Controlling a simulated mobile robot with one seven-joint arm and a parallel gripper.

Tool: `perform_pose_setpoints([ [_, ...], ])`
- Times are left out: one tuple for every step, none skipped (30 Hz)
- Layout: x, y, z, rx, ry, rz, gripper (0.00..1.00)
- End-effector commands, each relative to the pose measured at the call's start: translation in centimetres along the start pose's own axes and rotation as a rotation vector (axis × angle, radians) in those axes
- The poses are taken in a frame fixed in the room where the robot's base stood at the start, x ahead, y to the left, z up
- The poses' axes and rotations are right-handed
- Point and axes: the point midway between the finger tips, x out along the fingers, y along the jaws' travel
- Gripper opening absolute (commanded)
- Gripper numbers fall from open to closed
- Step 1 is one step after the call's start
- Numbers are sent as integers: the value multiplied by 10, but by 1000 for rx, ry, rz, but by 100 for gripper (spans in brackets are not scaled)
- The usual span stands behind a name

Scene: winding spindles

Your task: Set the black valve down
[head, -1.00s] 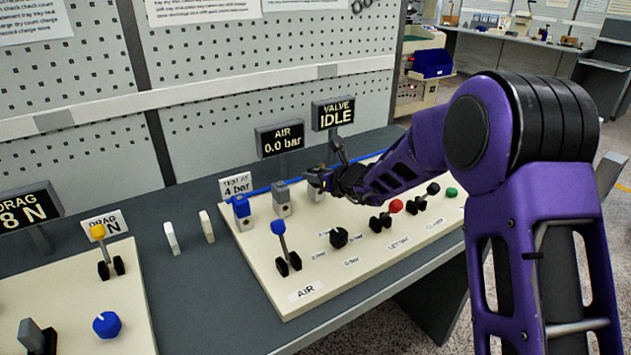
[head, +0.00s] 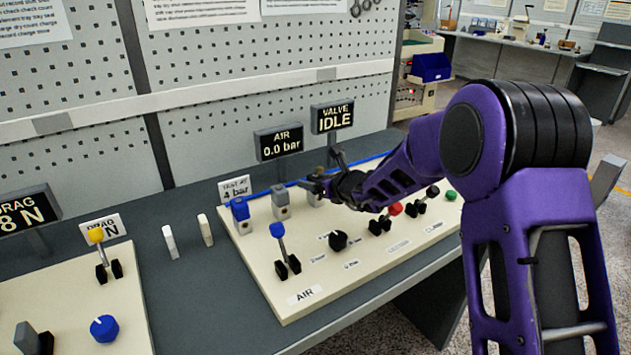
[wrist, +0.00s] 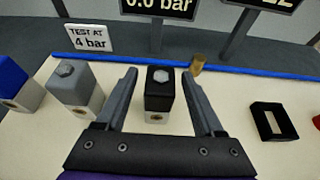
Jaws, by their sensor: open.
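The black valve (wrist: 158,88) is a block with a black upper part, a grey hexagonal top and a pale lower part. In the wrist view it stands upright between my gripper's (wrist: 158,76) two fingers. The fingers are open, with a visible gap on each side of the valve. In the head view my gripper (head: 316,183) is over the back of the cream AIR panel (head: 300,262) and hides most of the valve. The valve's underside is hidden.
A grey-topped block (wrist: 75,86) and a blue-topped block (wrist: 18,82) stand in a row to the left. A brass piece (wrist: 197,65) is behind at right. A black slotted part (wrist: 273,121) lies right. A blue line (wrist: 255,73) and display posts run behind.

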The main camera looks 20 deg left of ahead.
Motion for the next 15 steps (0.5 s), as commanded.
perform_pose_setpoints([
  [-1, 0, 3, 0, 0, 0, 70],
  [-2, 0, 4, 0, 0, 0, 70],
  [-5, -1, 4, 0, 0, -1, 70],
  [-10, -1, 3, 0, 0, -2, 70],
  [-15, -1, 3, -1, 0, -2, 70],
  [-22, -1, 3, -1, 0, -2, 70],
  [-29, -1, 3, -1, 0, -2, 70],
  [-36, -1, 3, 0, -1, -3, 70],
  [-45, -1, 4, 0, 0, -3, 70],
  [-52, -1, 4, 0, -1, -3, 70],
  [-59, -1, 4, 0, 0, -3, 70],
  [-68, -1, 4, 0, -1, -3, 70],
  [-74, -1, 4, 0, -1, -3, 70],
  [-80, -1, 4, 0, -1, -3, 70],
  [-88, -1, 3, 0, 0, -3, 70],
])
